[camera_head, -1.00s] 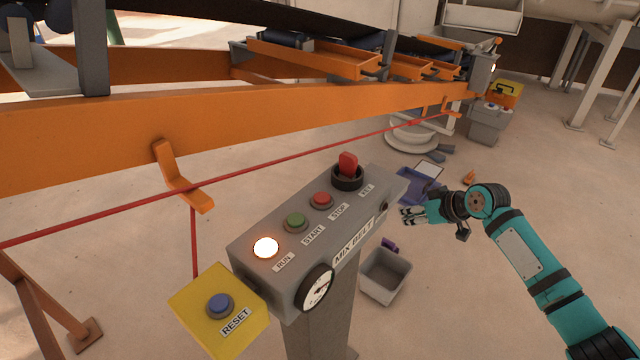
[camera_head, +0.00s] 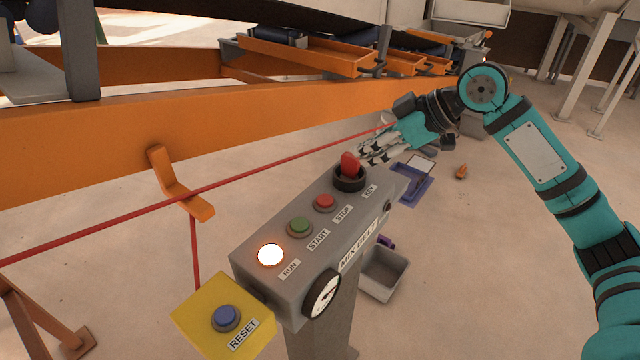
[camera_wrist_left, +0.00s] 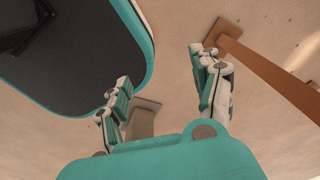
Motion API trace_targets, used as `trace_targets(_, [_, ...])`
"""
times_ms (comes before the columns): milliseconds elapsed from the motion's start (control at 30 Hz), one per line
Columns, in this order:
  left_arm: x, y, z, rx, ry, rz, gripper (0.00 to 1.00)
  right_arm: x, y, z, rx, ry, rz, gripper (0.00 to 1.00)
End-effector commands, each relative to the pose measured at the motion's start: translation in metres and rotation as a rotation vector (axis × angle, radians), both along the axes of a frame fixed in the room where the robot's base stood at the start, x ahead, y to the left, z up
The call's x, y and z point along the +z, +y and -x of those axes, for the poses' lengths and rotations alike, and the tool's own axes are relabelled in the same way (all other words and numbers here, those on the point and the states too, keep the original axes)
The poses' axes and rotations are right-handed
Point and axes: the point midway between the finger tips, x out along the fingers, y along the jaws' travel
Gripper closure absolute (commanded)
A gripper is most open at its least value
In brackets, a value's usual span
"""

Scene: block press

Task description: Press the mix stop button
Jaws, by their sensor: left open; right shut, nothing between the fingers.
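The grey mix belt control box (camera_head: 310,240) stands on a post in the middle of the head view. The red stop button (camera_head: 325,203) is on its top, between the green start button (camera_head: 300,227) and the red key switch (camera_head: 349,166). The run lamp (camera_head: 271,255) is lit. My right gripper (camera_head: 366,152) is shut and empty, at or just behind the key switch; whether they touch cannot be told. My left gripper (camera_wrist_left: 165,80) is open and empty in the left wrist view, above the floor; it is not in the head view.
A yellow box with a blue reset button (camera_head: 226,318) sits at the near left of the control box. A red cord (camera_head: 250,178) and an orange conveyor beam (camera_head: 90,150) run behind it. A grey bin (camera_head: 385,274) and a blue tray (camera_head: 412,185) are on the floor at right.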

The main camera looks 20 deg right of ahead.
Motion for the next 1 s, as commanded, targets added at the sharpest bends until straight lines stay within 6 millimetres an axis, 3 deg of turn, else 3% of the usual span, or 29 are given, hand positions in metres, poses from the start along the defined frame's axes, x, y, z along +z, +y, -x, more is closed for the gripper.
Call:
trace_targets(367, [0.007, -0.02, 0.005, 0.0, 0.006, 0.024, 0.35, -0.012, 0.012, -0.008, 0.0, 0.002, -0.004, 1.0])
trace_targets(767, [0.031, -0.012, 0.005, -0.001, 0.006, 0.015, 0.35, -0.068, 0.061, -0.043, -0.001, 0.004, -0.005, 1.0])
trace_targets(1000, [0.041, -0.009, 0.005, 0.001, 0.006, 0.011, 0.35, -0.101, 0.059, -0.043, -0.003, 0.003, -0.002, 1.0])
